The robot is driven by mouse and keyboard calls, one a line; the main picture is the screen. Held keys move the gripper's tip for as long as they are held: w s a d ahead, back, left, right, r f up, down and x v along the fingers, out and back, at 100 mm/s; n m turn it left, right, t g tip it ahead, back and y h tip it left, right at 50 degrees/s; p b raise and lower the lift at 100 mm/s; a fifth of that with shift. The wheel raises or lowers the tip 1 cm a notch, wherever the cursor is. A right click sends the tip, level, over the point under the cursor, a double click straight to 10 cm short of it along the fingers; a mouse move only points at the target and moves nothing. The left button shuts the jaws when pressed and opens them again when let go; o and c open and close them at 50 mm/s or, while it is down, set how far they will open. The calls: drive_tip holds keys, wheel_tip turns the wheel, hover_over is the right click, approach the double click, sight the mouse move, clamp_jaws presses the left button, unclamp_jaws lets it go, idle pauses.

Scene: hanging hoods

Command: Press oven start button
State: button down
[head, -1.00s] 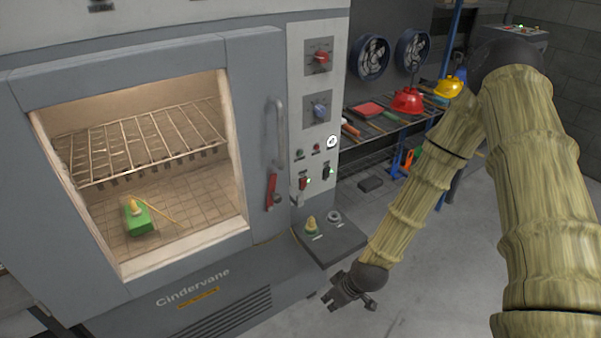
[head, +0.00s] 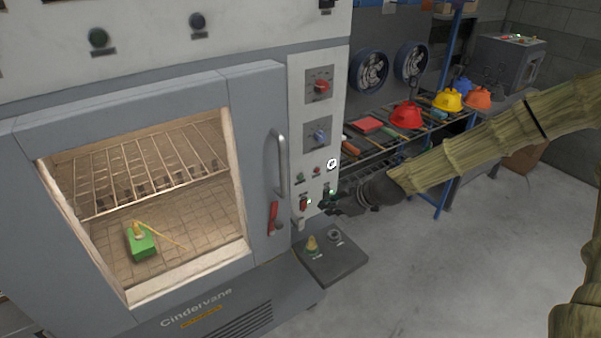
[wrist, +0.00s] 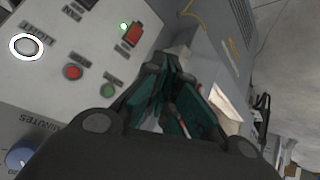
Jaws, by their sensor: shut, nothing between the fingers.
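The oven (head: 265,90) has a control panel (head: 297,120) right of its door. Low on it are a small green button (head: 300,177) and a red button (head: 317,171), side by side. In the wrist view the green button (wrist: 108,91) and red button (wrist: 73,72) show left of my fingers; their labels are too blurred to read surely. My gripper (head: 335,204) is shut and empty at the panel's lower right edge, by the rocker switches. In the wrist view my gripper (wrist: 173,68) hides part of the panel; contact cannot be told.
A red rocker switch (wrist: 134,34) with a lit green lamp is near the fingertips. A white-ringed dial or mark (head: 331,164), red knob (head: 321,86) and blue knob (head: 319,136) share the panel. A ledge (head: 340,262) juts out below. Floor to the right is clear.

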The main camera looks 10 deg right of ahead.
sight(301, 177)
drive_tip(key=shift+w+d+r, duration=0.25)
drive_tip(key=shift+w+r, duration=0.2)
drive_tip(key=shift+r, duration=0.3)
drive_tip(key=w+a+b, duration=0.1)
drive_tip(key=w+a, duration=0.2)
drive_tip(key=w, duration=0.5)
drive_tip(key=shift+w+a+b, duration=0.1)
drive_tip(key=shift+w+b, duration=0.2)
drive_tip(key=shift+b, duration=0.1)
idle(1.2)
drive_tip(key=shift+w+a, duration=0.1)
drive_tip(key=shift+w, duration=0.15)
